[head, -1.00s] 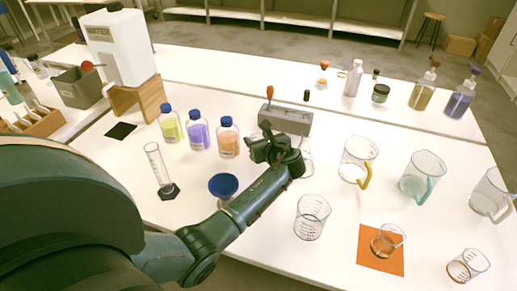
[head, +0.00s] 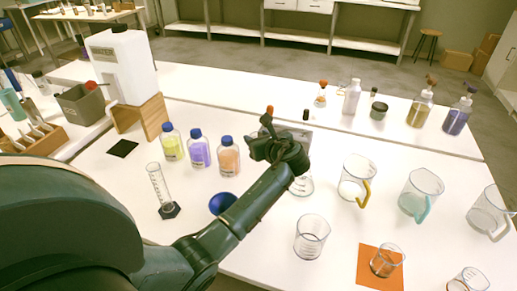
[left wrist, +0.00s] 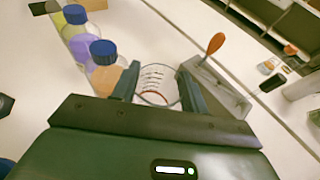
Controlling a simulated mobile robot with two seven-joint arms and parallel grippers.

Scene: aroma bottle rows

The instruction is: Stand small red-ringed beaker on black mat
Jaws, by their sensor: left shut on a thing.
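The black mat (head: 122,148) lies bare on the table at the left, in front of the wooden stand. My left gripper (head: 282,150) is above the table's middle, in front of the grey block. In the left wrist view, my left gripper (left wrist: 157,92) is shut on a small clear beaker (left wrist: 153,80) with dark graduation marks and a red ring, between its two fingers. In the head view the gripper mostly hides this beaker. Clear glass (head: 301,187) shows just below the gripper, but I cannot tell if it is the same beaker. My right gripper is out of view.
Three blue-capped bottles (head: 198,150), a graduated cylinder (head: 160,190) and a blue funnel (head: 222,202) stand between mat and gripper. A beaker (head: 311,238) stands in front. An orange mat (head: 368,275) bears another beaker. Handled jugs (head: 357,178) stand right.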

